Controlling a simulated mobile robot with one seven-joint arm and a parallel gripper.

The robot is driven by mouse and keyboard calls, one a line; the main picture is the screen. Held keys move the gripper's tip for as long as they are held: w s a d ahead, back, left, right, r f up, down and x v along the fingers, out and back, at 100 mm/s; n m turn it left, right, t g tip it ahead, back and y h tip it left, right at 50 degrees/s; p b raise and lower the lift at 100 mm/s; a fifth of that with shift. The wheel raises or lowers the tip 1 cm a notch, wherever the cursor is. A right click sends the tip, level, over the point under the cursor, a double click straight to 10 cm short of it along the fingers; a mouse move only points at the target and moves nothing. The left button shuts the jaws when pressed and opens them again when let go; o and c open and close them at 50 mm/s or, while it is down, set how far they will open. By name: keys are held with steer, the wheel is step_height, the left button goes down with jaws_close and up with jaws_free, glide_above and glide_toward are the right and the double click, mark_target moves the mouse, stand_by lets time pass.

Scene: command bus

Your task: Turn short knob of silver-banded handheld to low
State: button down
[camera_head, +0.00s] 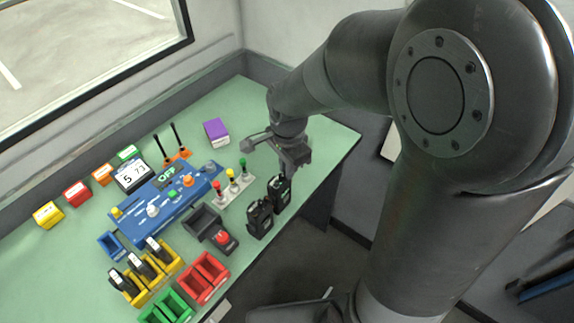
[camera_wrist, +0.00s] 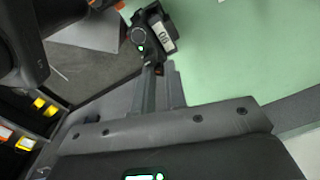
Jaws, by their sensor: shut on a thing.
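Two black handhelds stand upright near the table's front edge in the head view: the left one (camera_head: 260,218) and the right one (camera_head: 279,194). My gripper (camera_head: 287,172) points down at the top of the right handheld. In the wrist view this handheld (camera_wrist: 155,32) shows a white number label, a round dial and a green light. My gripper's fingertips (camera_wrist: 160,68) are at its top end, shut on a small knob there. The fingers hide most of the knob, so its length and setting cannot be told. I cannot make out a silver band on either handheld.
A blue control panel (camera_head: 150,207) with coloured buttons lies left. A stand with red, yellow and green lamps (camera_head: 232,186) and a dark tray (camera_head: 203,220) are close by. Red bins (camera_head: 204,279) are nearer the front. Green tabletop (camera_head: 255,110) is clear at the back.

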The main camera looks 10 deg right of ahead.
steer(key=shift+m, duration=0.3)
steer(key=c, duration=1.4)
jaws_free()
steer(key=shift+c, duration=0.2)
steer(key=shift+r, duration=0.1)
step_height(320, 180, up, 11)
steer(key=shift+s+f, duration=0.2)
steer(key=shift+d, duration=0.1)
